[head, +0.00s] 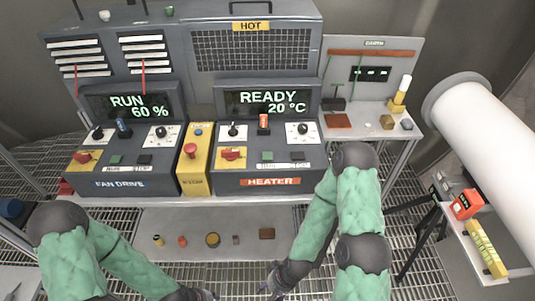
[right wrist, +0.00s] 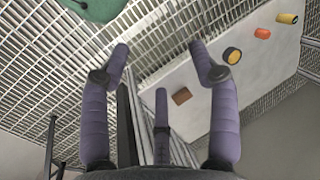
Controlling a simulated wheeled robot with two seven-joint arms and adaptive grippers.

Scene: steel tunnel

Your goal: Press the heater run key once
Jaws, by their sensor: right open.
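The heater panel (head: 268,165) stands right of centre in the head view, with an orange HEATER label. Its display (head: 268,102) reads READY 20 °C. A green key (head: 267,156) and a black key (head: 298,156) sit side by side low on its face, above a white label strip too small to read surely. My right gripper (head: 274,282) is low in front of the bench, well below the heater panel and touching nothing. Its fingers are spread and empty in the right wrist view (right wrist: 158,50). My left gripper (head: 198,294) is at the bottom edge, partly cut off.
The fan drive panel (head: 122,170) at left reads RUN 60 % and has similar keys. A yellow stop box (head: 195,160) with a red button stands between the panels. A heater red knob (head: 232,154) sits left of the green key. A low shelf (head: 200,225) holds small parts.

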